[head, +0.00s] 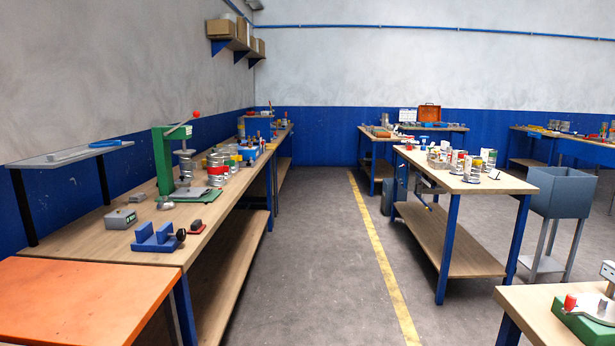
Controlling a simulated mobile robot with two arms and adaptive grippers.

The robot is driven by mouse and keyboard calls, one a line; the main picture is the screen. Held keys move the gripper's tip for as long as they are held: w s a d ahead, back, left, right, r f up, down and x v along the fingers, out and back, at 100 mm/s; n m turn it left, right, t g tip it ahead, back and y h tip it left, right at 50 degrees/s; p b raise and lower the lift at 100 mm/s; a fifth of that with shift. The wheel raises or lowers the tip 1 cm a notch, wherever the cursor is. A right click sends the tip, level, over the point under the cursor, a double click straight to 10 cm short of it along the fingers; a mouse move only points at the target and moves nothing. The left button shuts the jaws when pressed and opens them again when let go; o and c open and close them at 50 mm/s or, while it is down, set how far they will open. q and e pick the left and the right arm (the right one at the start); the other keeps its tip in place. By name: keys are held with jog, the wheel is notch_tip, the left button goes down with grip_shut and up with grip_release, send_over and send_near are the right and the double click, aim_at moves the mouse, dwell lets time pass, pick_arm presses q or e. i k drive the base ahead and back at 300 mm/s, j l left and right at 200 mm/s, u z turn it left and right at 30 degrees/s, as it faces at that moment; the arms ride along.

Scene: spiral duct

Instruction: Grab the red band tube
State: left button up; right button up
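A metal tube with a red band (217,169) stands upright on the long left workbench (92,236), just right of a green press (162,160). Beside and behind it stand similar tubes, one with a yellow band (235,161). On the middle-right table (470,186) stand several small cans, one with red on it (457,160); they are too small to tell their exact markings. Neither of my grippers shows in the head view.
An orange tabletop (80,300) fills the near left corner. A blue vise (155,238) and grey boxes lie on the left bench. A grey bin (560,192) stands at the right. The floor aisle with a yellow line (385,262) is clear.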

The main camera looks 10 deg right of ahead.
aim_at(217, 169)
jog(key=i+z, duration=0.4)
jog(key=i, duration=8.2)
jog(key=i+u, duration=0.45)
jog(key=i+l+u, duration=0.2)
jog(key=u, duration=0.25)
jog(key=i+l+u, duration=0.25)
jog(key=u, duration=0.2)
jog(key=i+u, duration=0.1)
jog(key=u, duration=3.1)
